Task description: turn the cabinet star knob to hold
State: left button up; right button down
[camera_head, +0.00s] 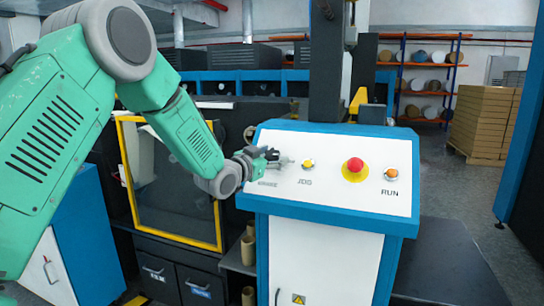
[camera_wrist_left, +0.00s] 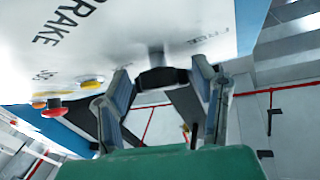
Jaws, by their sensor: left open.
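The cabinet (camera_head: 325,262) has a sloped white panel with a blue edge. My left gripper (camera_head: 262,159) is at the panel's left end, by a small knob (camera_head: 284,161) that the fingers partly hide. In the left wrist view the panel is upside down, and my left gripper (camera_wrist_left: 163,90) is open. A dark knob head (camera_wrist_left: 160,77) on a short grey stem lies between the fingertips; whether they touch it is unclear. Lettering like FREE and BRAKE stands around it; its setting cannot be read. My right gripper is out of view.
Right of the knob are a yellow JOG button (camera_head: 308,164), a red emergency stop (camera_head: 354,168) on yellow, and an orange RUN button (camera_head: 390,174). A yellow-framed window (camera_head: 218,215) stands left of the cabinet. Stacked boxes (camera_head: 486,122) and roll shelves (camera_head: 428,66) are behind.

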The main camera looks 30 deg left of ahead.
pick_arm(q)
jog(key=shift+d+r, duration=0.1)
jog(key=shift+d, duration=0.1)
jog(key=shift+a, duration=0.1)
jog(key=c, duration=1.1)
jog(key=shift+a+f, duration=0.2)
jog(key=shift+a, duration=0.1)
jog(key=shift+c, duration=0.5)
jog(key=shift+m+h, duration=0.4)
jog(key=shift+m, duration=0.2)
jog(key=shift+o, duration=0.2)
jog(key=shift+d+m+g+h+p, duration=0.2)
jog(key=shift+m+g+h+p, duration=0.15)
jog(key=shift+m, duration=0.15)
jog(key=shift+s+f, duration=0.1)
jog(key=shift+c, duration=0.2)
jog(key=shift+a, duration=0.1)
jog(key=o, duration=1.2)
jog(key=shift+c, duration=0.2)
jog(key=shift+o, duration=0.2)
jog(key=shift+a, duration=0.1)
